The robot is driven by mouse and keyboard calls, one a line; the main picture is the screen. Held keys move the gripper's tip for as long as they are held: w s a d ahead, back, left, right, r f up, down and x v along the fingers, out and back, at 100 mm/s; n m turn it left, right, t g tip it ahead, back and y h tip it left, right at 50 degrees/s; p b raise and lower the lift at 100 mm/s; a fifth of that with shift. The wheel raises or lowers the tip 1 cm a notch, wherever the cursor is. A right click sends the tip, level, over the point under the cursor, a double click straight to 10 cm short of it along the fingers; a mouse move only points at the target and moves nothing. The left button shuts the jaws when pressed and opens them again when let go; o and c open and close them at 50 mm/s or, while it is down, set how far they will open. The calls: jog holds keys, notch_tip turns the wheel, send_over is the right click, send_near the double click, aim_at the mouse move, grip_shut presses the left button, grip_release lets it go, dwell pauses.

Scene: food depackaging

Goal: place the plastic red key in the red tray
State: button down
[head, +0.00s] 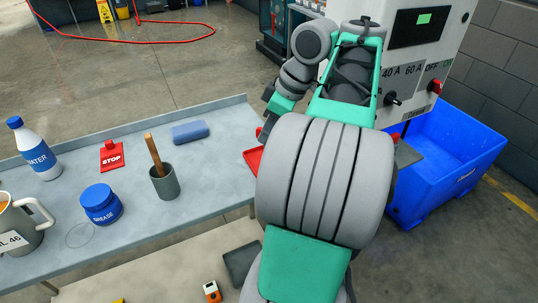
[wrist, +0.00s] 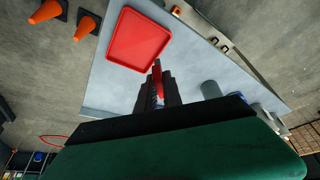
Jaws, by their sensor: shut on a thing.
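My gripper (wrist: 157,75) is shut on the plastic red key (wrist: 158,85), which sticks out between the fingers in the wrist view. The red tray (wrist: 138,38) lies flat on the grey table, just beyond the fingertips in that view, and looks empty there. In the head view only the left part of the red tray (head: 252,158) shows; my arm hides the rest. My gripper is mostly hidden in the head view, and a small red bit by its dark end may be the key. I cannot tell how high the key is above the table.
The grey table (head: 215,135) also holds a blue block (head: 190,132), a cup with a wooden stick (head: 165,184), a red STOP tag (head: 112,156), a grease jar (head: 101,204), a water bottle (head: 35,148) and a mug (head: 22,225). A blue bin (head: 450,160) stands at right.

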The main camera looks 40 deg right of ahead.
jog(key=w+d+f, duration=0.1)
jog(key=w+d+f+b, duration=0.1)
jog(key=f, duration=0.1)
jog(key=w+d+f+b, duration=0.1)
jog(key=f, duration=0.1)
jog(key=shift+f, duration=0.25)
jog(key=shift+w+d+f+b, duration=0.1)
jog(key=shift+f+b, duration=0.85)
jog(key=shift+f, duration=0.6)
jog(key=shift+f, duration=0.15)
jog(key=c, duration=1.5)
grip_release()
